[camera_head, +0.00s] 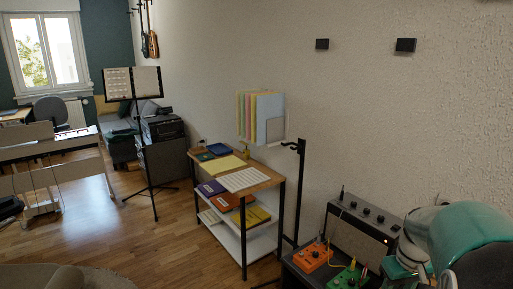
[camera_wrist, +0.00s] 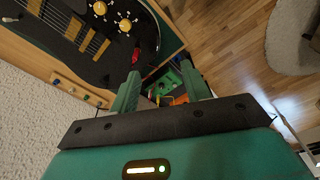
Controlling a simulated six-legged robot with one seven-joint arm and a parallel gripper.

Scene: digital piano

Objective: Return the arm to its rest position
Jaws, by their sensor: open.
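My gripper (camera_wrist: 160,72) shows in the wrist view with its two green fingers apart. Nothing is held between the fingertips. Beyond them, a green pedal (camera_wrist: 168,82) and part of an orange one show, partly hidden by the fingers. In the head view my teal arm fills the lower right corner, close to the amplifier (camera_head: 357,238) and the pedals. The gripper's fingers cannot be made out clearly there.
An orange pedal (camera_head: 312,256) and the green pedal (camera_head: 347,279) sit before the amplifier. A dark guitar (camera_wrist: 95,40) lies close to my gripper. A shelf unit (camera_head: 244,244) and black stand (camera_head: 299,190) are left. Wood floor (camera_head: 150,240) is open beyond.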

